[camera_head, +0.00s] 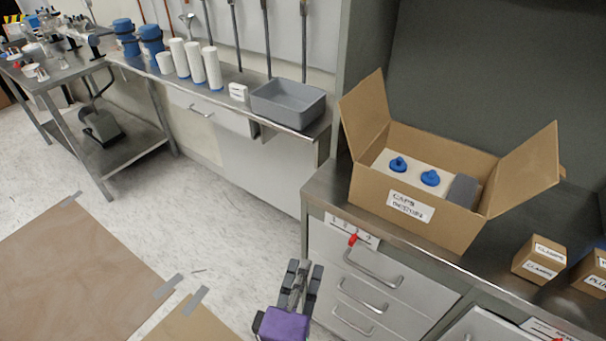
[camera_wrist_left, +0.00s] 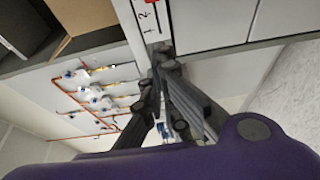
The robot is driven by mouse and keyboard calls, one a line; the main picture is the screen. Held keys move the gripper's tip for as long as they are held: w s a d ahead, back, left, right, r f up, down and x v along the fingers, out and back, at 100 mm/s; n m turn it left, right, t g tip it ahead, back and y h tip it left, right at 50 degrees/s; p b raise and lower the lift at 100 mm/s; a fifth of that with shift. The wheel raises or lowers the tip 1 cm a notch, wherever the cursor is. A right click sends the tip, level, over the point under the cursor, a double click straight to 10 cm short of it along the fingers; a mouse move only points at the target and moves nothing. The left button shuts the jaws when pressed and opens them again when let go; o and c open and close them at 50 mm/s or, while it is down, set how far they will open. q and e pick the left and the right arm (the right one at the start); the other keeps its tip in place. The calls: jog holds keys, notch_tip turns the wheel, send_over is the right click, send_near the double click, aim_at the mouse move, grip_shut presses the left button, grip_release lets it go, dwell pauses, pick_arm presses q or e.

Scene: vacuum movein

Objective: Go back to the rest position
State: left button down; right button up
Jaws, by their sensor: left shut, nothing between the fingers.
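My left gripper (camera_head: 301,275) is in the head view at the bottom middle, with a purple body and dark grey fingers. It is in front of the drawers, over the floor, and holds nothing. Its fingers also show in the left wrist view (camera_wrist_left: 163,62), shut and empty, with a cabinet front above them in the picture. My right gripper does not show in either view.
An open cardboard box (camera_head: 450,228) with blue-knobbed items stands on the right counter. Drawers (camera_head: 375,287) with handles sit below it. Smaller cardboard boxes (camera_head: 538,258) are at the right. A grey bin (camera_head: 287,103) stands on the far counter.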

pick_arm(q)
jog(key=s+a+f+m+g+y+p, duration=0.2)
jog(key=s+a+f+m+g+p, duration=0.2)
jog(key=s+a+m, duration=0.3)
jog(key=s+a+f+m+g+y+p, duration=0.2)
jog(key=s+a+f+m+g+p, duration=0.2)
jog(key=s+a+m, duration=0.4)
jog(key=s+a+p, duration=0.1)
jog(key=s+a, duration=0.1)
jog(key=s, duration=0.3)
jog(key=s+a+f+p, duration=0.1)
jog(key=s+a, duration=0.2)
jog(key=s, duration=0.2)
jog(key=shift+a+f+g+y, duration=0.25)
jog(key=shift+a+g+y, duration=0.05)
jog(key=shift+y, duration=0.1)
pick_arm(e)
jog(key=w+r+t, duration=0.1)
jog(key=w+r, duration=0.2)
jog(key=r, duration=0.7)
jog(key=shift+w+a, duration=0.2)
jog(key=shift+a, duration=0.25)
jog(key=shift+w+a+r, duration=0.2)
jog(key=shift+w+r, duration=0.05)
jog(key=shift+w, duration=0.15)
